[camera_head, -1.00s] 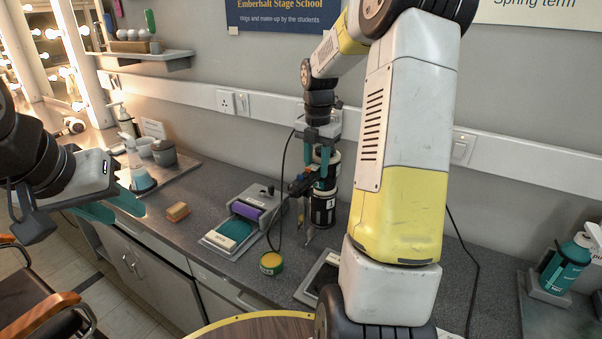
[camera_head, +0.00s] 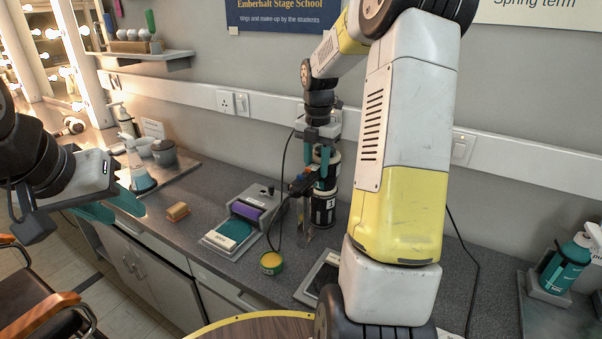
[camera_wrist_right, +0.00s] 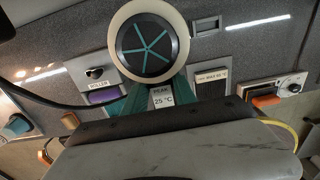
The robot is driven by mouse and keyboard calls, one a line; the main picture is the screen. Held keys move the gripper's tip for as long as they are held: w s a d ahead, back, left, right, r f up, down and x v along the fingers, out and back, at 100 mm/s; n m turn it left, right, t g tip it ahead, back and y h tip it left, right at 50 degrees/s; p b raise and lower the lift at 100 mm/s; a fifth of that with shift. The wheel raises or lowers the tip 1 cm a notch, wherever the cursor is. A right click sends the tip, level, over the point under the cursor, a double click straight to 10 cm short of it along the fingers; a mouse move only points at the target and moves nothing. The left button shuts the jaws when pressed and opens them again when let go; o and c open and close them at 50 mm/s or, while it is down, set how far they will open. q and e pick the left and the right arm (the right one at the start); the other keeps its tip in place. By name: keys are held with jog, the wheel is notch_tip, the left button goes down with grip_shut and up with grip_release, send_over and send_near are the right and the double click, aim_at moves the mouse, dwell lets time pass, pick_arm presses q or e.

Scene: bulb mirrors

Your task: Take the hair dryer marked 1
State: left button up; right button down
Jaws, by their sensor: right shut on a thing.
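My right gripper (camera_head: 318,157) is shut on a hair dryer (camera_wrist_right: 149,48). In the right wrist view its round cream rear ring and dark teal-spoked grille show between the teal fingers. In the head view the held dryer is small and partly hidden by the fingers, and I cannot read a number on it.
A roller device with a purple drum (camera_head: 248,211) and teal pad sits left of the right gripper. A green and yellow tin (camera_head: 271,262) and an orange block (camera_head: 178,211) lie on the grey counter. A dark cord hangs beside the gripper. A teal bottle (camera_head: 566,264) stands far right.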

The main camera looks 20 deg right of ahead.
jog(key=shift+r, duration=0.2)
jog(key=shift+r, duration=0.85)
jog(key=shift+r, duration=3.35)
jog(key=shift+s, duration=0.1)
